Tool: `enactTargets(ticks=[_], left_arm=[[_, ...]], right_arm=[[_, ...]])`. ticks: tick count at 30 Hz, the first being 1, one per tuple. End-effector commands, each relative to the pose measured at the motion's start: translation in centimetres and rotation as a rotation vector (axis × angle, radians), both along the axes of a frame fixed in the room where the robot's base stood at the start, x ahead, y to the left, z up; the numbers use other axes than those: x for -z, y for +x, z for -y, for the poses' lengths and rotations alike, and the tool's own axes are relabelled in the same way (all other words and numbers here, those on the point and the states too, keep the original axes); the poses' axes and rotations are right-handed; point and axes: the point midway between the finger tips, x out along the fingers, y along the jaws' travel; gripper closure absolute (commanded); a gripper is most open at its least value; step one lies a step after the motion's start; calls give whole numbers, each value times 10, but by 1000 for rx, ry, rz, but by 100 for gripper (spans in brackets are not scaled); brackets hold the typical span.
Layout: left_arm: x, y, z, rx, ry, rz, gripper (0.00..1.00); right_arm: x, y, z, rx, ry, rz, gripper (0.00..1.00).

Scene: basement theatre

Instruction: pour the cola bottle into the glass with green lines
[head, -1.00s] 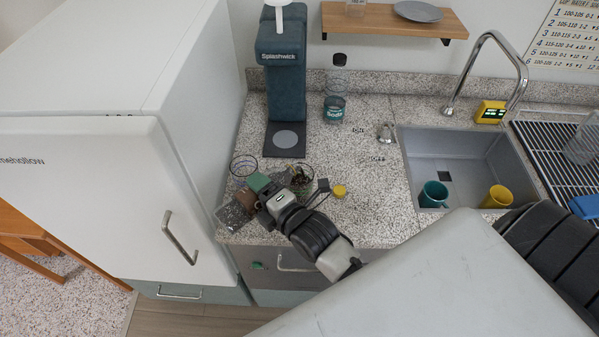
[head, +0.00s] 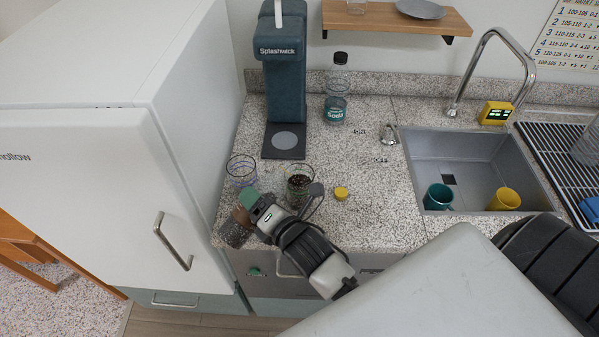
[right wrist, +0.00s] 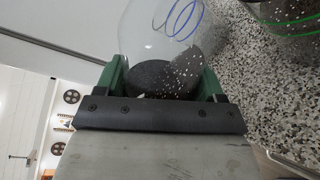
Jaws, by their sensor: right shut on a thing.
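My right gripper (head: 251,205) is shut on the cola bottle (head: 234,233), a clear bottle with a brownish part, over the counter's front left edge. The gripper partly hides it. In the right wrist view the bottle (right wrist: 160,35) is clear, with a dark area between the green fingers; its liquid level is hard to tell. The glass with green lines (head: 299,183) stands on the counter just right of the gripper, with dark contents. It also shows at the top right of the right wrist view (right wrist: 285,22). My left gripper is not in view.
A glass with purple-blue lines (head: 242,171) stands behind the gripper. A yellow cap (head: 341,193) lies right of the green-lined glass. A soda bottle (head: 336,100) and a dispenser (head: 284,85) stand farther back. The white fridge (head: 120,180) is close on the left; the sink (head: 470,165) is right.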

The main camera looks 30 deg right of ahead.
Motion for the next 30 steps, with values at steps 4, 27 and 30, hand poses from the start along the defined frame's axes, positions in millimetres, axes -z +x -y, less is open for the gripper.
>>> enactTargets(ticks=[4, 27, 30], left_arm=[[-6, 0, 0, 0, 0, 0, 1], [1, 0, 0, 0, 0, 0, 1], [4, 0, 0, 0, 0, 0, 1]], right_arm=[[-2, 2, 4, -2, -97, 29, 71], [-6, 5, 15, -1, -925, 247, 71], [-5, 5, 16, 0, -995, 266, 71]])
